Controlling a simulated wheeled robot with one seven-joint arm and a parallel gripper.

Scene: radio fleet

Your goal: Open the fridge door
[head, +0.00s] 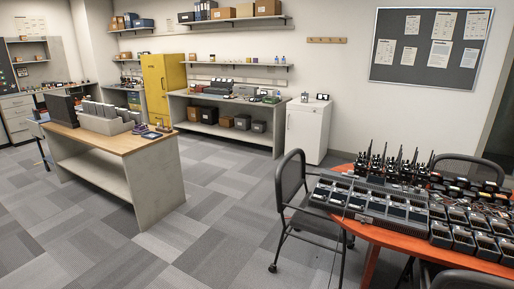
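A small white fridge-like cabinet (307,131) stands against the back wall, right of the long workbench. Its front door looks shut, and a small dark handle or latch shows near the upper left of the front. Two small items sit on its top. My gripper is not in this view, so its state is hidden.
A black chair (291,189) and an orange table (375,234) loaded with radios and chargers stand at the right front. A wood-topped bench (150,146) is at the left. A yellow cabinet (163,87) is at the back. Carpet between the benches and chair is clear.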

